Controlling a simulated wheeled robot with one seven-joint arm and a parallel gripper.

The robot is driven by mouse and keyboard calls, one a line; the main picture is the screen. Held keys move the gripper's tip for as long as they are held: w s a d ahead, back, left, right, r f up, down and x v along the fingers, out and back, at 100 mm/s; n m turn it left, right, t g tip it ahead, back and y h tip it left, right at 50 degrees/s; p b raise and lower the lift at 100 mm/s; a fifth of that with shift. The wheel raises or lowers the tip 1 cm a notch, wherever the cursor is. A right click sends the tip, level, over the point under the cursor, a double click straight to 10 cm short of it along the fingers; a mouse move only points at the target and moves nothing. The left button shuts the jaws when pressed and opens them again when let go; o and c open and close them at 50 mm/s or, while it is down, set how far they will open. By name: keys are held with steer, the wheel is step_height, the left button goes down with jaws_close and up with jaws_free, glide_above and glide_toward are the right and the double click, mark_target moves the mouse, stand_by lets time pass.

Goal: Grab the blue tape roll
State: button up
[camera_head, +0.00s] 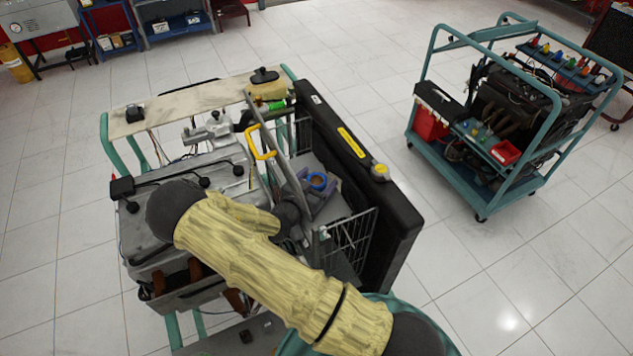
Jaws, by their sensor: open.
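The blue tape roll (317,181) is a small blue ring inside the engine trainer cart, on a light grey surface between the engine and the black radiator. My gripper (313,189) reaches into this space from the lower left, beyond my pale yellow arm. Its grey-purple fingers are open and lie close around the near side of the roll. The picture is too small to tell whether they touch it. My arm hides part of the engine and the cart's front.
The black radiator (350,165) stands close on the right, with a wire basket (349,238) nearer to me. A grey bar and a yellow-handled tool (262,142) are just left of the roll. A second teal cart (470,178) stands farther right, with clear tiled floor between.

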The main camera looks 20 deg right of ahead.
steer(key=c, duration=1.1)
steer(key=shift+o, duration=0.2)
steer(key=shift+r, duration=0.15)
